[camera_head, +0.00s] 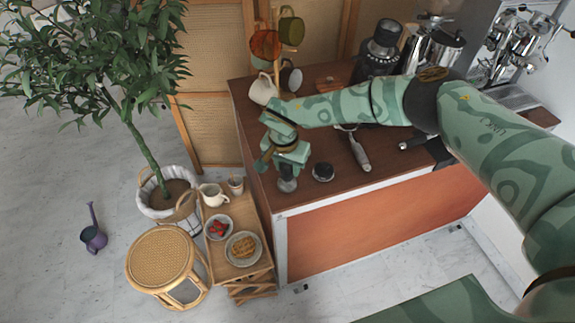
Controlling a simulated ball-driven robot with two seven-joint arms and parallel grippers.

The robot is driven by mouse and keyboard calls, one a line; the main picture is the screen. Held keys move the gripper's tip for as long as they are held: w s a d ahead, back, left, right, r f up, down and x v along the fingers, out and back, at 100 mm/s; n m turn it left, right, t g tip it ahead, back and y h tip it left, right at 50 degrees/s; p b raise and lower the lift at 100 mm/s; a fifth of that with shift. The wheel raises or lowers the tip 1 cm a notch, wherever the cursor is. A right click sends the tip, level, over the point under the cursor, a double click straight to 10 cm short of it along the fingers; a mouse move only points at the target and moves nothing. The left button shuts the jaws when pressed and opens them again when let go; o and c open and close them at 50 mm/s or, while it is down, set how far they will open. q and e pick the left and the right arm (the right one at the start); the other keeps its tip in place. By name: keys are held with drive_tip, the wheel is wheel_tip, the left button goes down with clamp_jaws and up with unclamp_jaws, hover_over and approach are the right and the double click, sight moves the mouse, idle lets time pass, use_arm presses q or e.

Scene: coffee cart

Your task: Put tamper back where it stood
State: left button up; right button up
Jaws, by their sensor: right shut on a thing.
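My right gripper (282,160) reaches in from the right over the left end of the brown counter (337,196). It is shut on the tamper (288,186), whose round metal base shows below the fingers. The fingers hide the upper part of the tamper. The base is at or just above the countertop near its front left corner; I cannot tell if it touches. My left gripper is not in view.
A round black-topped piece (323,171) stands just right of the tamper. A portafilter (360,152) lies further right. A grinder (379,48) is at the back. A low wooden cart (257,273) stands left of the counter.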

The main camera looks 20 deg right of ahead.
sight(284, 176)
drive_tip(key=shift+f, duration=0.15)
drive_tip(key=o, duration=1.1)
drive_tip(key=r, duration=0.4)
drive_tip(key=s+a+r, duration=0.1)
drive_tip(key=r, duration=0.3)
drive_tip(key=r+p, duration=0.1)
drive_tip(key=r, duration=0.3)
drive_tip(key=shift+s+a+r, duration=0.1)
drive_tip(key=shift+s+a, duration=0.05)
drive_tip(key=shift+s, duration=0.05)
